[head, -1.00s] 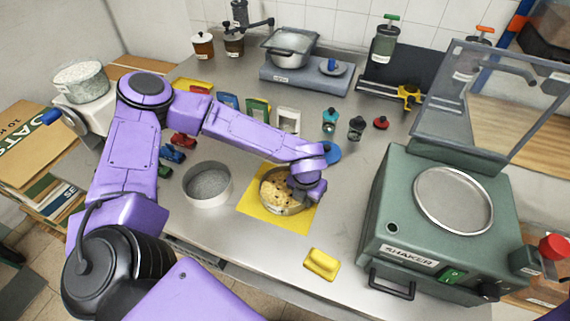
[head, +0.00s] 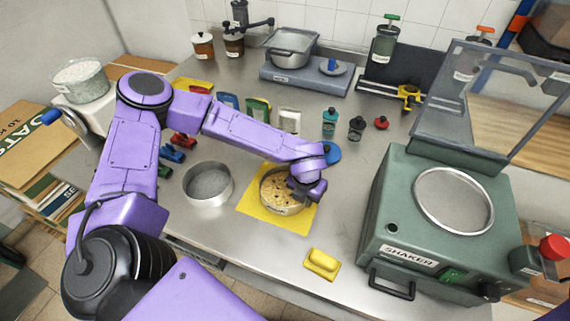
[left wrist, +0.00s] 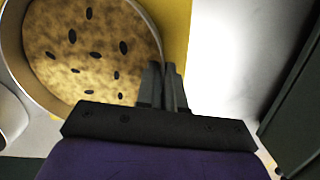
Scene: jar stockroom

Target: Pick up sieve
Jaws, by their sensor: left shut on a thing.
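A round metal sieve (head: 264,201) holding a tan, grainy load with dark specks rests on a yellow mat (head: 255,210) in the middle of the bench. My left gripper (head: 301,197) is at its right rim, shut on it. In the left wrist view, the two dark fingers (left wrist: 166,88) are close together at the wall of the sieve (left wrist: 151,22). Part of the rim is hidden behind the gripper in the head view. My right gripper is not in view.
An empty round metal pan (head: 207,198) stands left of the mat. A yellow block (head: 322,263) lies near the front edge. The green shaker (head: 412,245) stands at right. Small bottles (head: 330,122) and a scale (head: 305,80) are behind. Bare steel lies between mat and shaker.

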